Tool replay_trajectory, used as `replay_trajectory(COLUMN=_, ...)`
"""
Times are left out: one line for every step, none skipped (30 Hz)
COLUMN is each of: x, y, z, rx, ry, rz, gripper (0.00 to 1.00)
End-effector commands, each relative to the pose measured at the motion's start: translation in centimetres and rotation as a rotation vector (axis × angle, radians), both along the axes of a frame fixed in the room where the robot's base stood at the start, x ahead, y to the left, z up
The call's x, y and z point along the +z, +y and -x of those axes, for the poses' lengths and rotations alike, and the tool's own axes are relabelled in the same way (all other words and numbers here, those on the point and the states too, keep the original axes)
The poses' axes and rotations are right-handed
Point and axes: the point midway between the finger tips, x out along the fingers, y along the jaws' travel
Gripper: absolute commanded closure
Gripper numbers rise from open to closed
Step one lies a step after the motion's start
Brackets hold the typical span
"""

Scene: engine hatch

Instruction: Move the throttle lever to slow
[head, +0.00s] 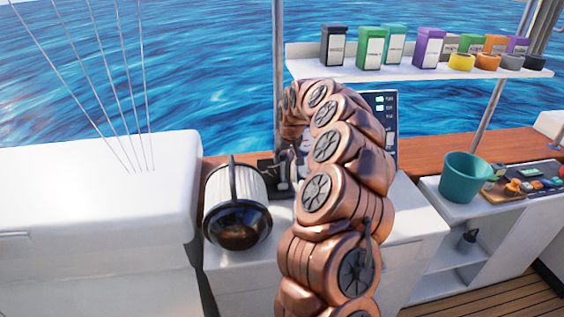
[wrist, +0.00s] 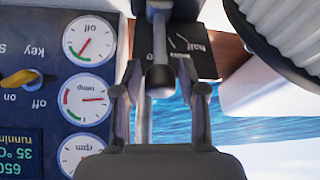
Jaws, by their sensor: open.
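The throttle lever (wrist: 160,78) is a grey bar with a rounded end, in the upper middle of the wrist view. Its black plate (wrist: 203,62) carries upside-down white markings; one reads "half", and another is partly covered. My gripper (wrist: 160,92) is open, with one finger on each side of the lever's end. I see gaps between the lever and both fingers; I cannot tell how deep the end sits between them. In the head view my copper arm hides most of the lever area, and only dark parts of the mount (head: 268,168) show.
A panel with gauges (wrist: 90,40), a yellow key (wrist: 20,78) and a display (wrist: 22,155) stands close on the left in the wrist view. A teal bucket (head: 465,178) is at the right.

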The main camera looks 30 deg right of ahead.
Motion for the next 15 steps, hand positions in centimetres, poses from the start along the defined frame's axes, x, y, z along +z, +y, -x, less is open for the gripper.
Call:
replay_trajectory(x=-0.4, y=0.0, z=-0.2, rx=0.000, ry=0.002, rz=0.000, gripper=0.59)
replay_trajectory(x=-0.8, y=0.0, z=-0.4, rx=0.000, ry=0.001, rz=0.000, gripper=0.59)
replay_trajectory(x=-1.3, y=-0.1, z=-0.6, rx=-0.001, ry=0.000, rz=0.000, gripper=0.59)
replay_trajectory(x=-1.6, y=-0.1, z=-0.8, rx=-0.001, ry=-0.001, rz=0.000, gripper=0.59)
replay_trajectory(x=-2.0, y=-0.2, z=-0.9, rx=-0.002, ry=-0.001, rz=-0.001, gripper=0.59)
replay_trajectory(x=-2.4, y=-0.2, z=-1.1, rx=-0.002, ry=0.000, rz=-0.001, gripper=0.59)
replay_trajectory(x=-2.7, y=-0.3, z=-1.2, rx=-0.002, ry=0.000, rz=0.000, gripper=0.59)
replay_trajectory(x=-3.0, y=-0.3, z=-1.2, rx=-0.001, ry=0.000, rz=0.001, gripper=0.59)
replay_trajectory(x=-3.2, y=-0.3, z=-1.3, rx=-0.001, ry=0.000, rz=0.001, gripper=0.59)
replay_trajectory(x=-3.4, y=-0.4, z=-1.4, rx=-0.001, ry=0.000, rz=0.001, gripper=0.59)
replay_trajectory(x=-3.5, y=-0.4, z=-1.5, rx=-0.001, ry=0.000, rz=0.001, gripper=0.59)
replay_trajectory(x=-3.7, y=-0.4, z=-1.5, rx=-0.001, ry=-0.001, rz=0.001, gripper=0.59)
replay_trajectory(x=-3.8, y=-0.4, z=-1.5, rx=-0.001, ry=-0.001, rz=0.001, gripper=0.59)
replay_trajectory(x=-3.8, y=-0.4, z=-1.6, rx=-0.001, ry=-0.001, rz=0.000, gripper=0.59)
replay_trajectory(x=-3.8, y=-0.4, z=-1.6, rx=-0.001, ry=-0.001, rz=0.000, gripper=0.59)
